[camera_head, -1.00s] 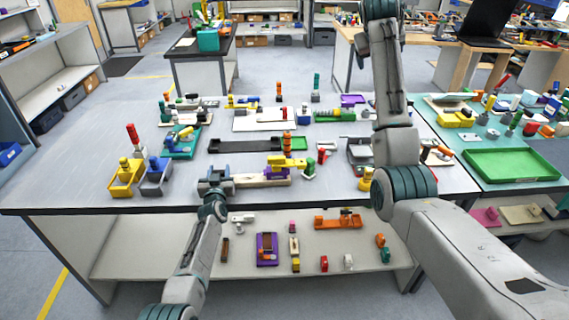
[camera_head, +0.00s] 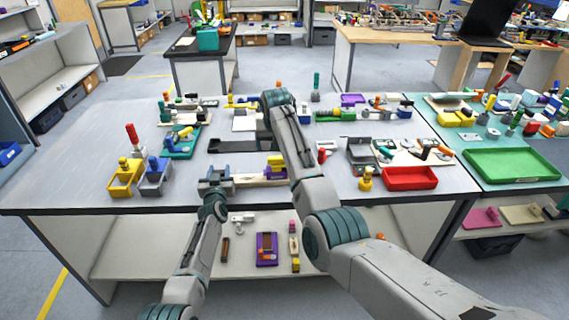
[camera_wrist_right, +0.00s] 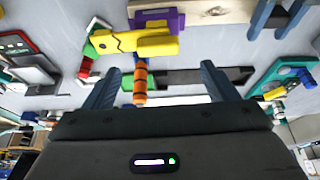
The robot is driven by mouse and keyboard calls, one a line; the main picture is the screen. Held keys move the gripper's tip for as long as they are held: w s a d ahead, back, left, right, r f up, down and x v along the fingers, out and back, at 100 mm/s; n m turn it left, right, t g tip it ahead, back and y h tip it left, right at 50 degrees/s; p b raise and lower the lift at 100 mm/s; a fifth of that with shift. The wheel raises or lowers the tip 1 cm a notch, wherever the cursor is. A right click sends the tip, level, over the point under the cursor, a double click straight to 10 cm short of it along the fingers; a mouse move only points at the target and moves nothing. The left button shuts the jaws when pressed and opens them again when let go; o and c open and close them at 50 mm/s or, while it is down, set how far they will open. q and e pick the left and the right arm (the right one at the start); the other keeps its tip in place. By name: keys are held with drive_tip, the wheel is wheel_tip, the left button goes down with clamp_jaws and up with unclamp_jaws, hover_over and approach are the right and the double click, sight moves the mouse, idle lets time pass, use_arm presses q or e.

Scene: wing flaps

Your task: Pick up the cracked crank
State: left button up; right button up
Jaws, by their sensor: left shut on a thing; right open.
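A yellow crank with a dark zigzag crack line (camera_wrist_right: 135,42) shows in the right wrist view, beside a purple block (camera_wrist_right: 158,20) on a pale wooden board (camera_wrist_right: 205,12). In the head view the yellow crank (camera_head: 276,160) lies left of my right forearm. My left gripper (camera_head: 215,178) is shut on the left end of the wooden board (camera_head: 248,181). My right gripper (camera_wrist_right: 160,67) is open; its fingers show in the right wrist view, with an orange-and-dark striped post (camera_wrist_right: 140,82) in view between them. In the head view my right arm hides its fingers.
A black tray (camera_head: 228,146) lies behind the board. A red tray (camera_head: 410,180) and a grey box (camera_head: 361,152) are at the right.

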sight(276, 157)
drive_tip(key=shift+x, duration=3.2)
drive_tip(key=shift+s, duration=0.1)
drive_tip(key=shift+c, duration=0.4)
drive_tip(key=c, duration=1)
